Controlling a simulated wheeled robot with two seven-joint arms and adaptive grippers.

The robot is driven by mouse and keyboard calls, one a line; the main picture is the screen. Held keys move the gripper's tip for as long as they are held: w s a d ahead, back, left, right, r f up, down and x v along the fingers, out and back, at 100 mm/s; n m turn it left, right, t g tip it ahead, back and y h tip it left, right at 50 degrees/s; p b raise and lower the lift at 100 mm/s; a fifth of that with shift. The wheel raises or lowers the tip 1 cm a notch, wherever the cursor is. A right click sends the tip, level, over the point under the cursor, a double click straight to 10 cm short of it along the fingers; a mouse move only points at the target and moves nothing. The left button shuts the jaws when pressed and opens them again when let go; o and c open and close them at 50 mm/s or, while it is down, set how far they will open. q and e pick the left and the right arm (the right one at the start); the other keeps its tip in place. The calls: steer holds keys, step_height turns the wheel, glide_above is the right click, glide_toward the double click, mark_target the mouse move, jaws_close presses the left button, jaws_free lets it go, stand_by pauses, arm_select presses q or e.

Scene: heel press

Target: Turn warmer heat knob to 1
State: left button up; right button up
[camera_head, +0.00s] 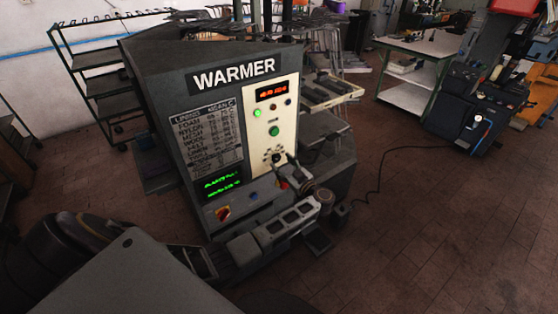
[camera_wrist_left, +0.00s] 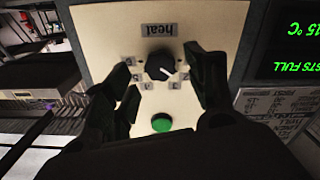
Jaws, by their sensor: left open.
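The warmer (camera_head: 190,85) is a dark grey cabinet with a cream control panel (camera_head: 258,115). The black heat knob (camera_head: 271,156) sits low on that panel, partly hidden in the head view. My right gripper is not in view.
A green button (camera_head: 274,131) lies close to the knob, also in the left wrist view (camera_wrist_left: 162,123). A green-lit display (camera_head: 222,187) and a red-orange switch (camera_head: 223,213) are at the left. Shelves (camera_head: 105,85) stand behind; open floor (camera_head: 440,220) lies right.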

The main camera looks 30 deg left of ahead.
mark_target(278, 159)
arm_select(q)
steer(key=shift+x, duration=1.7)
steer(key=c, duration=1)
steer(key=shift+c, duration=0.2)
